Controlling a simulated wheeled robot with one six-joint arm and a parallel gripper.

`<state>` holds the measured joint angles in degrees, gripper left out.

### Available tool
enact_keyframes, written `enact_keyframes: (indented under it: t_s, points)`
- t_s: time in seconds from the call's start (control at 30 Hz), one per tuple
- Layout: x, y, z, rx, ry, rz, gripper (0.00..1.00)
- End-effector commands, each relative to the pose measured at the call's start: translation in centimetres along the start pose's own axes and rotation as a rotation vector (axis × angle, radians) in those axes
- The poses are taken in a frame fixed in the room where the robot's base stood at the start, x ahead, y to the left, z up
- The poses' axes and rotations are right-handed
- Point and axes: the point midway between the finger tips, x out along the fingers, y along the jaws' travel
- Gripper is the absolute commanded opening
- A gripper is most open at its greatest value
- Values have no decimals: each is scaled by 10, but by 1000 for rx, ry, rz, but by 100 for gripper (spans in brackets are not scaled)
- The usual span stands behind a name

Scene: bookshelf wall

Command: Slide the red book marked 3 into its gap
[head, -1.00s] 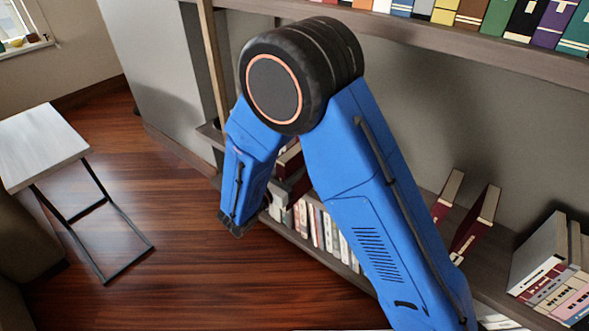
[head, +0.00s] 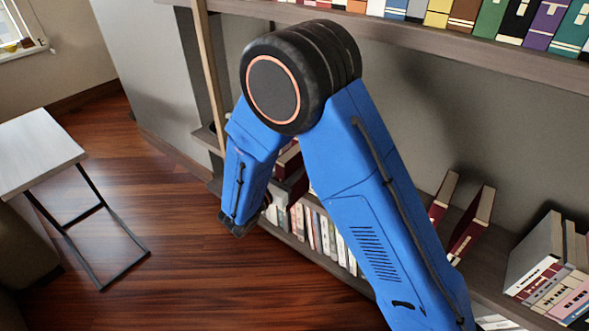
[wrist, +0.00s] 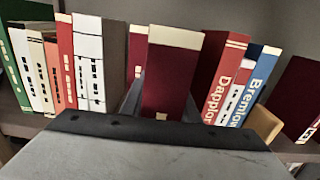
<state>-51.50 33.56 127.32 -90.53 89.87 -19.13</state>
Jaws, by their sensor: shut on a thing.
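In the wrist view a dark red book (wrist: 172,75) with a cream band at its top stands in front of the shelf row, straight ahead of my gripper (wrist: 165,112). My gripper is shut on this book. Its lower part is hidden behind the dark gripper body, and I cannot read a 3 on it. White books (wrist: 88,62) stand behind it on the left, and a red lettered book (wrist: 225,78) on the right. Another red book (wrist: 137,48) shows partly behind it. The gap is not clearly visible.
A blue book (wrist: 262,75) and a leaning dark red book (wrist: 300,95) are further right. In the head view, an upper shelf (head: 480,45) holds colourful books, and two dark red books (head: 470,222) lean below it. A small side table (head: 38,150) stands left; the floor between is clear.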

Motion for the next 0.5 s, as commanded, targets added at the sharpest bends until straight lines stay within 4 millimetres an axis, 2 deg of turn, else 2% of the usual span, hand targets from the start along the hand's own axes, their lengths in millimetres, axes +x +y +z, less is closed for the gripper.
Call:
enact_keyframes:
  t_s: [0.5]
  points:
    - [15,0,1,1,-2,-1,0]
